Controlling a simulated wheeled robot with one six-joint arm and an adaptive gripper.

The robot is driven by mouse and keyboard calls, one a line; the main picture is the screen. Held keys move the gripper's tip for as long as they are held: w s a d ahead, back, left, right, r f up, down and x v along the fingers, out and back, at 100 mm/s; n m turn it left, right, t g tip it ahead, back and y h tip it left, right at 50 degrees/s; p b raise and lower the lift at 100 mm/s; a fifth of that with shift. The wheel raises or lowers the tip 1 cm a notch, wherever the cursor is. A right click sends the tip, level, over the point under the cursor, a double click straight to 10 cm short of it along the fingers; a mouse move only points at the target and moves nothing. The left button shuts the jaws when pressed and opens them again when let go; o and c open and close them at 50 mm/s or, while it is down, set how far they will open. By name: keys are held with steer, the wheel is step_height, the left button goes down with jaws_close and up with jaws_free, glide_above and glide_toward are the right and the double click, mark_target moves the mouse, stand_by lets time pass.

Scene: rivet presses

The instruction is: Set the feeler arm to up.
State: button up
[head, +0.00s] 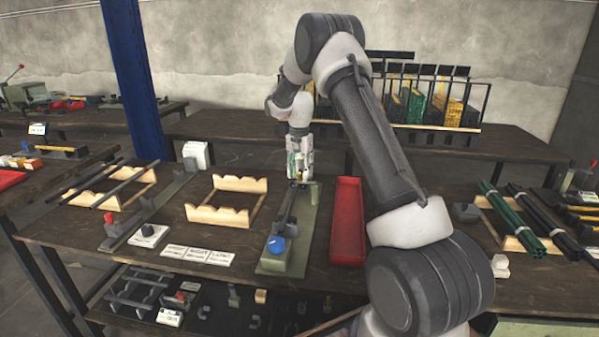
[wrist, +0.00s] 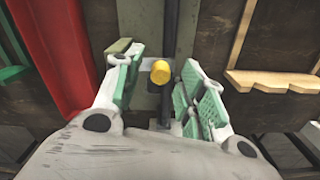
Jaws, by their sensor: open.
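A grey-green fixture (head: 312,224) stands on the workbench, with a blue knob (head: 276,245) at its near end and a dark bar along its top. My gripper (head: 300,180) points down over its far end. In the wrist view, my gripper (wrist: 163,82) is open, with green-padded fingers on either side of a yellow cylindrical tip (wrist: 160,71). The tip seems to belong to the feeler arm, beside a dark rod (wrist: 171,30). I cannot tell whether the pads touch it. The arm's angle is unclear; in the head view my gripper hides that end.
A long red tray (head: 348,220) lies close to the right of the fixture. A wooden rack (head: 238,184) and white label cards (head: 198,254) lie to its left. Bundled green rods (head: 512,217) rest further right. A blue post (head: 131,60) rises behind the bench.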

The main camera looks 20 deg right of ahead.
jaws_close()
steer(key=shift+r, duration=0.1)
steer(key=t+y, duration=0.1)
steer(key=s+d+r+t+y, duration=0.1)
steer(key=shift+d+r+y, duration=0.2)
steer(key=shift+d+y, duration=0.05)
steer(key=shift+y, duration=0.15)
steer(key=d+t+y, duration=0.1)
steer(key=s+r+y, duration=0.1)
steer(key=shift+d+t+y, duration=0.35)
steer(key=shift+t+y, duration=0.05)
steer(key=s+d+t+y, duration=0.1)
steer(key=y, duration=0.1)
steer(key=d+t+y, duration=0.1)
steer(key=shift+s+d+r+t+y, duration=0.1)
steer(key=shift+s+d+t+y, duration=0.1)
steer(key=shift+s+t+y, duration=0.15)
steer(key=shift+s+d+f+t+y, duration=0.2)
steer(key=shift+s+d+t+y, duration=0.3)
steer(key=shift+y, duration=0.5)
steer(key=shift+s+d+f+t+y, duration=0.15)
steer(key=shift+s+d+t+y, duration=0.1)
steer(key=shift+d+t+y, duration=0.45)
steer(key=shift+a+y, duration=0.15)
steer(key=shift+y, duration=0.2)
